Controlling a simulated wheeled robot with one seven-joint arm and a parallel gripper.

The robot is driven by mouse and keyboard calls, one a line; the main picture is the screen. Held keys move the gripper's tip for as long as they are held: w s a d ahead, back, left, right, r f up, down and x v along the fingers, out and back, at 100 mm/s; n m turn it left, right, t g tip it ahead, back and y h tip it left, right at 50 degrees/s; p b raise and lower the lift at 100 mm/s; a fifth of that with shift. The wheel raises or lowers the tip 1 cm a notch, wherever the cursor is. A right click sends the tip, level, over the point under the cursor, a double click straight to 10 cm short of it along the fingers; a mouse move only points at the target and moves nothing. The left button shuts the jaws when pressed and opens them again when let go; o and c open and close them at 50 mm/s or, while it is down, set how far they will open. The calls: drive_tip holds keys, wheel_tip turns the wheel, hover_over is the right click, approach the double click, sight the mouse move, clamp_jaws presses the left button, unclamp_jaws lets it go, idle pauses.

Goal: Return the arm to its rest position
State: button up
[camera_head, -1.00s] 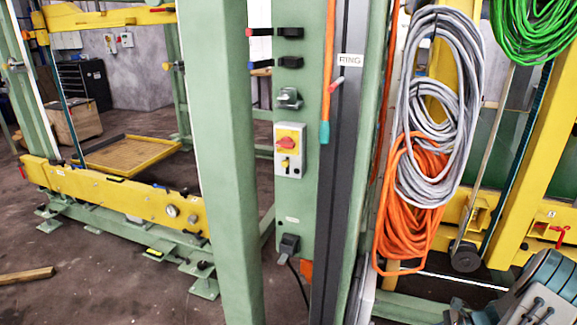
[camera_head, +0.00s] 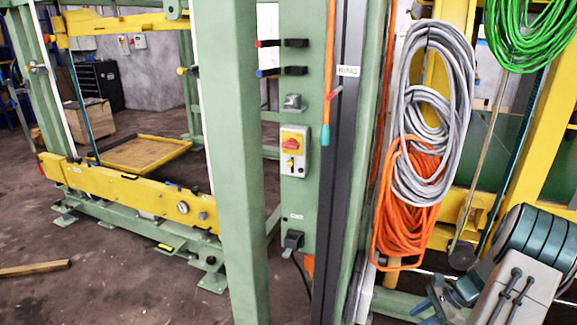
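Part of my arm (camera_head: 530,245) shows at the lower right, with dark teal ribbed bands and a grey housing with two black rods. It stands in front of the yellow and green frame at the right. A small blue-grey part of it juts to the left near the bottom edge.
A green panel post with a red and yellow switch (camera_head: 292,145) stands in the middle. Grey cable (camera_head: 440,110) and orange cable (camera_head: 400,205) hang left of my arm, green cable (camera_head: 530,35) above. A wooden piece (camera_head: 35,268) lies on the open floor at left.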

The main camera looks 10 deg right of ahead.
drive_tip(key=a+r+n+g+h+p, duration=0.1)
drive_tip(key=a+r+n+h+p, duration=0.3)
drive_tip(key=a+r, duration=0.6)
drive_tip(key=a+r+n+g+p, duration=0.1)
drive_tip(key=a+r+n+p, duration=0.1)
drive_tip(key=a+r+n, duration=0.8)
drive_tip(key=s+a+r+n+t+h+p, duration=0.1)
drive_tip(key=s+a+r+n+p, duration=0.1)
drive_tip(key=s+a+r, duration=0.3)
drive_tip(key=s+a+r+n+t+h+p, duration=0.1)
drive_tip(key=s+a+r+n+p, duration=0.2)
drive_tip(key=r, duration=0.8)
drive_tip(key=s+a, duration=0.2)
drive_tip(key=s, duration=0.2)
drive_tip(key=shift+s+a+n+t+h, duration=0.15)
drive_tip(key=shift+a+n+t+h, duration=0.15)
drive_tip(key=shift+h, duration=0.1)
drive_tip(key=shift+r, duration=0.1)
